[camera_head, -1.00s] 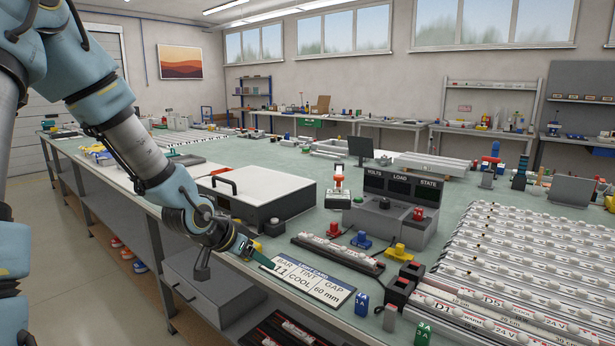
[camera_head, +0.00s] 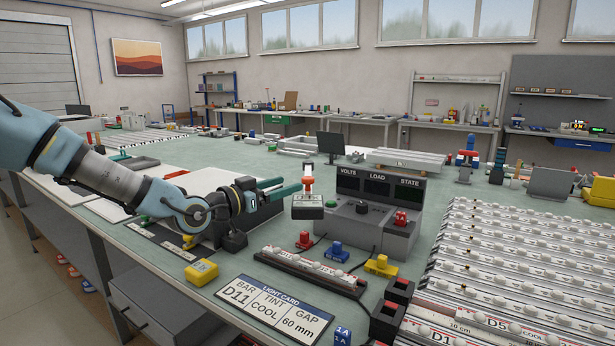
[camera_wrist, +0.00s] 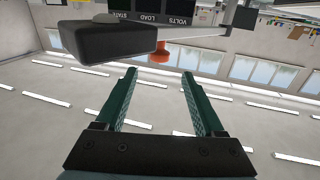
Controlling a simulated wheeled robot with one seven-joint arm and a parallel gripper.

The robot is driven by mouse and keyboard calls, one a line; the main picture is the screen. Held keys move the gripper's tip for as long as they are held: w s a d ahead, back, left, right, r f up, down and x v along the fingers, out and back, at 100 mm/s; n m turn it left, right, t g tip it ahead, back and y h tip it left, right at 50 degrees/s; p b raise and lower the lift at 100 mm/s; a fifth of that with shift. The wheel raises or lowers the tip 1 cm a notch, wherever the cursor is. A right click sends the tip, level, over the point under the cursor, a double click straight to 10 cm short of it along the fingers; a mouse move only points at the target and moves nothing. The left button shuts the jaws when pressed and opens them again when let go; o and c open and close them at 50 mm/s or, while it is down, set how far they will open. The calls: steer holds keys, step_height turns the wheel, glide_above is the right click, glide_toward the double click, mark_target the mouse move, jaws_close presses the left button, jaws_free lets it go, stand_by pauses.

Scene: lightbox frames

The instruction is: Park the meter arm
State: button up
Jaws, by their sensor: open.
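The meter (camera_head: 366,220) is a grey box with a dark VOLTS, LOAD and STATE panel. What looks like its arm ends in a dark block (camera_head: 308,207) with a red and white upright (camera_head: 309,178), just left of the box. My gripper (camera_head: 291,184) is open, its green fingers close to the upright; the head view does not show whether they touch it. In the wrist view, which is upside down, the dark block (camera_wrist: 112,40) and an orange-red knob (camera_wrist: 160,55) lie beyond the fingertips (camera_wrist: 159,72). Nothing shows between the fingers.
The light card (camera_head: 275,308) reads D11, COOL, 60 mm. A yellow block (camera_head: 201,271) and a bar holder (camera_head: 310,272) lie in front of the meter. Red (camera_head: 305,240), blue (camera_head: 336,251) and yellow (camera_head: 381,265) plugs stand nearby. Rows of light bars (camera_head: 520,260) fill the right.

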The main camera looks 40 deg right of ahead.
mark_target(305, 178)
steer(key=d+p, duration=0.2)
steer(key=d, duration=0.5)
steer(key=shift+d+r, duration=0.1)
steer(key=shift+d, duration=0.55)
jaws_close()
stand_by(0.8)
